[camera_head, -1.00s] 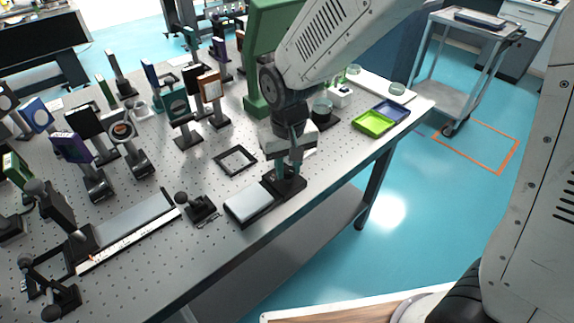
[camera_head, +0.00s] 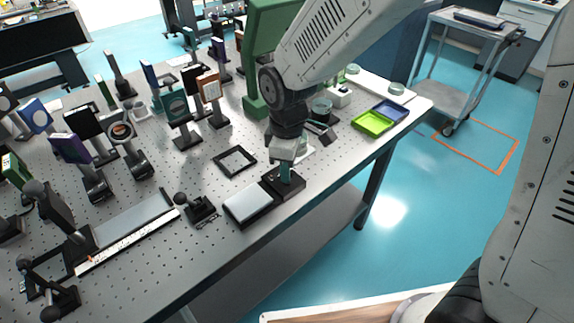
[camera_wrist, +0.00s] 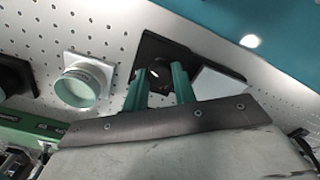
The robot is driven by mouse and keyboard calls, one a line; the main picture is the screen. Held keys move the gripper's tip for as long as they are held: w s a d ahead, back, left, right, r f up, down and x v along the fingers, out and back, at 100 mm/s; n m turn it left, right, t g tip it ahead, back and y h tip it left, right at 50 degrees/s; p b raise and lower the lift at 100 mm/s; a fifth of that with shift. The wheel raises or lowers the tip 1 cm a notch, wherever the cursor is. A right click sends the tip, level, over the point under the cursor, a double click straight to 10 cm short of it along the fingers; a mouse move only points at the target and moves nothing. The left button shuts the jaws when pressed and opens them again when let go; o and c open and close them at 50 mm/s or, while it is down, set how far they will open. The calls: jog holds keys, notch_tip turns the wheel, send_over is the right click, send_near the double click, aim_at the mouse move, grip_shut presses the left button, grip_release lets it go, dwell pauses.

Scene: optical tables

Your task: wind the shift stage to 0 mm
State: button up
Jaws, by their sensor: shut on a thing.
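The shift stage, as far as I can tell, is the low black unit at the table's front edge with a silver-grey plate (camera_head: 248,203) and a black block (camera_head: 295,187) at its right end. My gripper (camera_head: 286,178) points down at this block, its green fingers at the top. In the wrist view the two green fingers of my gripper (camera_wrist: 160,80) stand on either side of a small dark round knob (camera_wrist: 157,86) and are shut on it. The fingers partly hide the knob. I cannot read any millimetre value.
A black square frame (camera_head: 234,174) lies behind the stage. A small black lever unit (camera_head: 199,208) stands to its left, near a rail with a white scale (camera_head: 128,241). Green (camera_head: 373,123) and blue (camera_head: 391,111) trays sit at the right. Several optics mounts crowd the left.

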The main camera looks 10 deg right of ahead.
jog(key=n, duration=0.5)
jog(key=shift+s+a, duration=0.1)
jog(key=shift+a, duration=0.05)
dwell(0.4)
jog(key=o, duration=1)
notch_tip(320, 180, up, 8)
jog(key=shift+f, duration=0.1)
